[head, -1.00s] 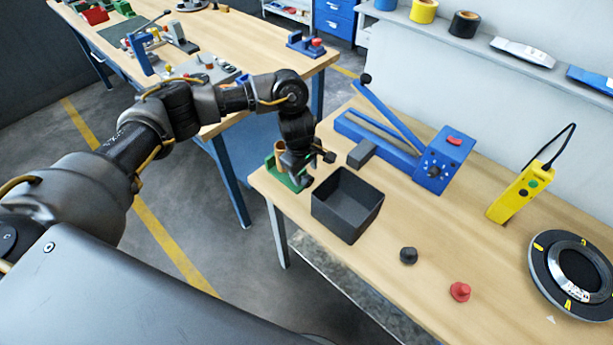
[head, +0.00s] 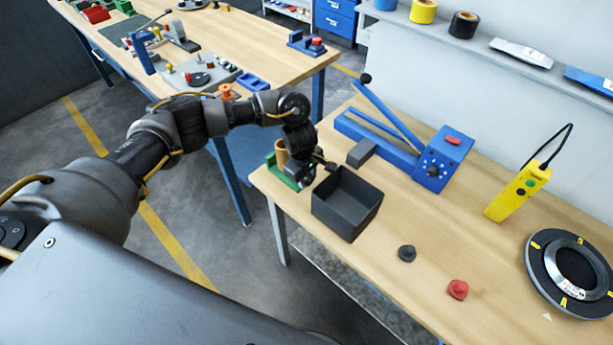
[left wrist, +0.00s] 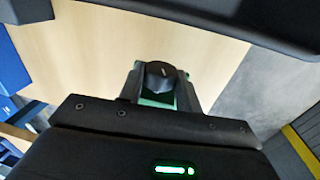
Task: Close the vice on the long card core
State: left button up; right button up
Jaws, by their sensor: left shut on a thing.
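The green vice (head: 286,179) stands at the left end of the near bench. The brown card core (head: 281,152) stands upright in it, its lower part hidden. My left gripper (head: 307,174) is beside the vice on its right and hides part of it. In the left wrist view its jaws are shut on a dark knob (left wrist: 160,76) with a pale mark, with green vice parts just behind. Whether the vice jaws touch the core cannot be seen. My right gripper is not in view.
A black open box (head: 347,203) stands close to the right of the gripper. Behind it are a grey block (head: 362,152) and a blue lever device (head: 440,160). A dark knob (head: 407,253) and a red knob (head: 457,289) lie on clear bench nearer the front.

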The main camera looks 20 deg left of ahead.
pick_arm(q)
jog(key=b, duration=0.1)
jog(key=g+b, duration=0.1)
jog(key=b, duration=0.1)
jog(key=shift+w+d+f+y, duration=0.1)
jog(key=shift+w+f+y, duration=0.1)
jog(key=shift+f+y, duration=0.15)
jog(key=shift+r+g, duration=0.25)
jog(key=shift+g, duration=0.15)
jog(key=shift+g+p, duration=0.3)
jog(key=shift+g, duration=0.1)
jog(key=o, duration=1)
jog(key=shift+r, duration=0.1)
jog(key=shift+c, duration=0.2)
jog(key=shift+w+r, duration=0.1)
jog(key=shift+r, duration=0.4)
notch_tip(320, 180, up, 10)
jog(key=b, duration=0.1)
jog(key=shift+w+d+f+b, duration=0.15)
jog(key=shift+w+b, duration=0.25)
jog(key=shift+w, duration=0.05)
